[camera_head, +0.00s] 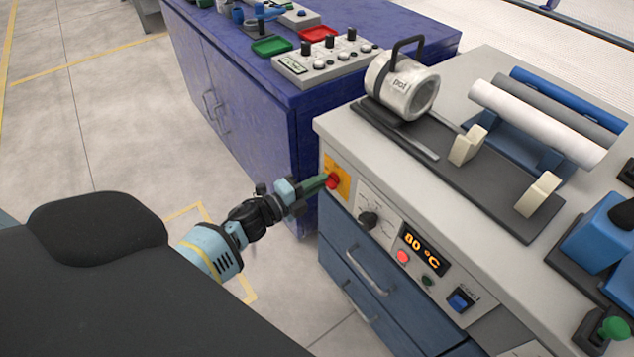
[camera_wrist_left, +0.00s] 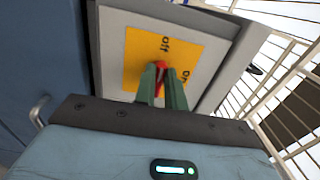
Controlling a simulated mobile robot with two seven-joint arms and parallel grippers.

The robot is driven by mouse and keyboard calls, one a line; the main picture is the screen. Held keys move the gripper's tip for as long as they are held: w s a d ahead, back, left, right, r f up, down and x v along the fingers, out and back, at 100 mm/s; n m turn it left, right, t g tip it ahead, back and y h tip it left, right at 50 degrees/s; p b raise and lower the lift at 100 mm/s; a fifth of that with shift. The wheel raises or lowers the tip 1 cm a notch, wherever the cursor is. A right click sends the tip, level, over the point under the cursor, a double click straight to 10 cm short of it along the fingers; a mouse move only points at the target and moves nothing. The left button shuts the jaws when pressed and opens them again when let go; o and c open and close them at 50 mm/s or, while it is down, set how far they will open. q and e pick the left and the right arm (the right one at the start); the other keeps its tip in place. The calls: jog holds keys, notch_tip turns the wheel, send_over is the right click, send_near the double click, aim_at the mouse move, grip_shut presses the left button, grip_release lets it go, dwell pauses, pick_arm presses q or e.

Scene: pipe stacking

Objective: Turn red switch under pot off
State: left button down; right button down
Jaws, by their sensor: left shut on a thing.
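The red switch (camera_head: 333,181) sits on a yellow plate on the front of the grey workbench, below the pot (camera_head: 408,88). My left gripper (camera_head: 322,184) reaches in from the left, its green fingers shut on the switch. In the left wrist view the red switch (camera_wrist_left: 161,67) shows between the two fingertips (camera_wrist_left: 161,78). The yellow plate (camera_wrist_left: 140,58) carries the labels "off" beyond the fingertips and "on" to their right. The fingers hide part of the switch, so its exact setting is hard to tell. My right gripper is not in view.
Right of the switch are a black knob (camera_head: 369,220), an 80 °C display (camera_head: 423,249), buttons and a blue switch (camera_head: 461,301). Blue drawers (camera_head: 345,266) with handles lie below. A blue cabinet (camera_head: 240,110) stands left of the bench. The floor at left is clear.

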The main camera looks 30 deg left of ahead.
pick_arm(q)
jog(key=c, duration=1.5)
grip_release()
jog(key=shift+o, duration=0.2)
jog(key=v, duration=0.7)
jog(key=shift+s+a, duration=0.15)
jog(key=shift+s, duration=0.2)
